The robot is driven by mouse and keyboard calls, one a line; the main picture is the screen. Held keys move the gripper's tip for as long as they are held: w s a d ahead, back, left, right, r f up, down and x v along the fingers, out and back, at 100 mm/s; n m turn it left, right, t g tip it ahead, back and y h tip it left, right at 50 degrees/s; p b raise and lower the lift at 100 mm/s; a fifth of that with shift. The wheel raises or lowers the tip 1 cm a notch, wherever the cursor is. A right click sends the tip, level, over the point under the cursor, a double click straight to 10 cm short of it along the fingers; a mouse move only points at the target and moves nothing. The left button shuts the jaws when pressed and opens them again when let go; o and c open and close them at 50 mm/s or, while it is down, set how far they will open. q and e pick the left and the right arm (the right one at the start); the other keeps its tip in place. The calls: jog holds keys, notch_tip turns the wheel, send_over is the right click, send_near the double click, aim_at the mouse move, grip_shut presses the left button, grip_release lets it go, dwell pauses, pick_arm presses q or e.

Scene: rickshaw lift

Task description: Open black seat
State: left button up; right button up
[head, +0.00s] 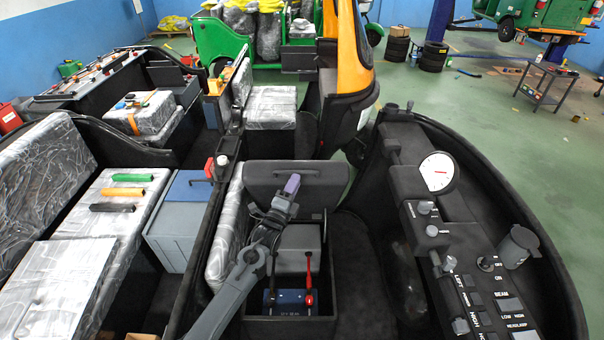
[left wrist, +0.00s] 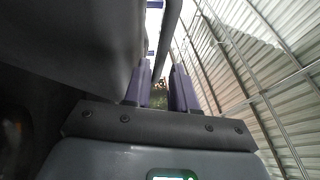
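The black seat (head: 320,178) is a dark panel in the middle of the head view. It stands raised at the back of an open compartment (head: 329,255). My left gripper (head: 291,186), with purple fingertips, is in front of the panel's left-middle part and hides some of it. I cannot tell whether they touch. In the left wrist view its two purple fingers (left wrist: 163,88) stand apart with nothing between them. A dark grey surface (left wrist: 85,45) is close on the left there. My right gripper is not in view.
The compartment holds a grey box (head: 298,246), a blue battery (head: 289,303) and a red-handled clamp (head: 309,285). A dashboard with a gauge (head: 437,171) curves along the right. A silver-wrapped seat (head: 107,220) and a grey-blue toolbox (head: 178,225) are on the left.

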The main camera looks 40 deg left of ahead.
aim_at(300, 173)
pick_arm(q)
jog(key=b+x, duration=0.1)
jog(key=x, duration=0.1)
jog(key=b+x, duration=0.2)
jog(key=x, duration=0.1)
jog(key=shift+w+f, duration=0.1)
jog(key=shift+f, duration=0.1)
jog(key=shift+b+x, duration=0.55)
jog(key=shift+x, duration=0.4)
jog(key=shift+r, duration=0.15)
grip_shut()
